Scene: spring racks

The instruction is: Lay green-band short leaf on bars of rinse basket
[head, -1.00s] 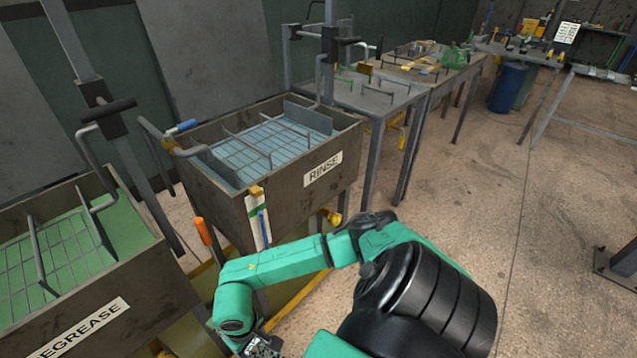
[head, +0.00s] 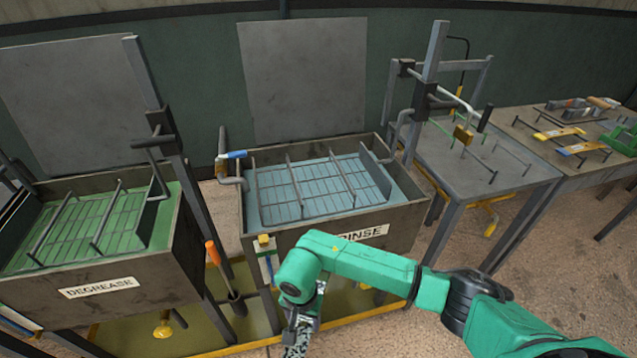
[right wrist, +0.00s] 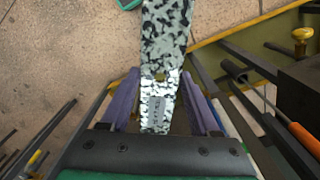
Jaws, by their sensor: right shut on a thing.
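My right gripper (head: 302,318) is in front of the rinse tank, low, below its rim. It is shut on a speckled black-and-pale flat leaf (right wrist: 166,45), which runs forward from between the fingers (right wrist: 160,100) in the right wrist view. Only a short piece of the leaf (head: 296,349) shows at the bottom of the head view. I cannot make out a green band on it. The rinse basket (head: 320,192) is a wire grid in the blue liquid of the tank marked RINSE, with raised bars (head: 295,185) across it; no leaf lies on them. My left gripper is not in view.
The rinse tank's front wall (head: 400,228) and rim stand beyond my arm. The degrease tank (head: 150,290) with green liquid is at the left. An orange handle (head: 212,252) stands between the tanks. Tables with bars and yellow pieces (head: 560,133) are at the right.

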